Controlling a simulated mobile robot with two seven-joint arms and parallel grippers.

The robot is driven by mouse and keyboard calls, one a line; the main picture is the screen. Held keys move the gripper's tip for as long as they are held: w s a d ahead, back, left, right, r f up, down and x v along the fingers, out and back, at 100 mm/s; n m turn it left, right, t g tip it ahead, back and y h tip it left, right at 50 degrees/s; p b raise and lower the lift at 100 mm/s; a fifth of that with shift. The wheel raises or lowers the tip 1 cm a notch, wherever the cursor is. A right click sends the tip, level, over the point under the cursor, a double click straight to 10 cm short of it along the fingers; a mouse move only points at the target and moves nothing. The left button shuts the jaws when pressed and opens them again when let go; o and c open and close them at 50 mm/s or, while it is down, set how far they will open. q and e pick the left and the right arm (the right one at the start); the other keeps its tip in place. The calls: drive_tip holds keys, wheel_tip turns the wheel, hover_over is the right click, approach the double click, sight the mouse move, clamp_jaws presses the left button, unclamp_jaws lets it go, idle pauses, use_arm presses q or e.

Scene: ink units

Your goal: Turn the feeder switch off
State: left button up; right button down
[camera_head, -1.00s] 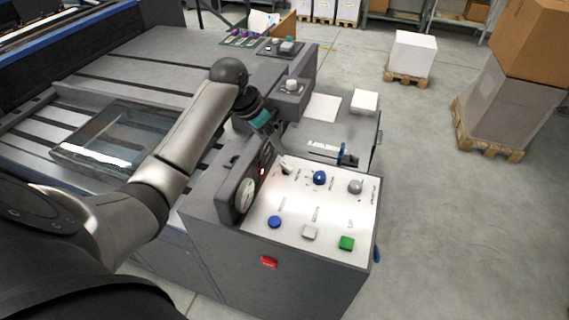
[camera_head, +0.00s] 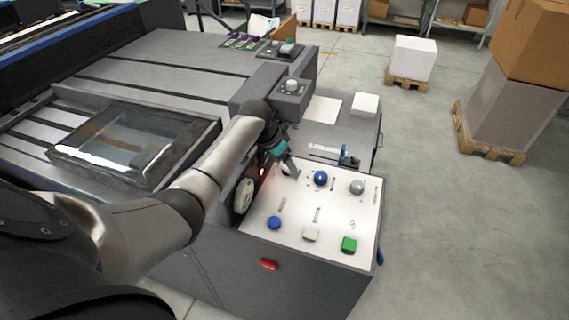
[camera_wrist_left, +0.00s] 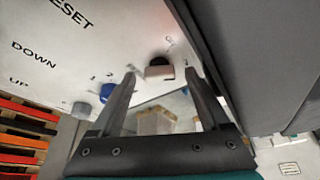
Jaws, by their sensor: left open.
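The white control panel (camera_head: 300,215) carries several knobs and buttons. A small knob at its far left corner, likely the feeder switch, shows in the left wrist view (camera_wrist_left: 158,70) with a pale pinkish face and dark top; its label is not readable. My left gripper (camera_head: 291,168) is at this corner and mostly hides the knob in the head view. In the left wrist view its two fingers are apart, one on each side of the knob, with nothing clearly gripped. Contact cannot be told. My right gripper is not in view.
A blue knob (camera_head: 320,178) and a grey knob (camera_head: 357,187) stand to the right on the panel. Blue (camera_head: 274,222), white (camera_head: 311,234) and green (camera_head: 349,245) buttons line the front.

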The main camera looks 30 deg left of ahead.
use_arm(q)
drive_tip(key=shift+c, duration=0.3)
clamp_jaws()
idle(0.3)
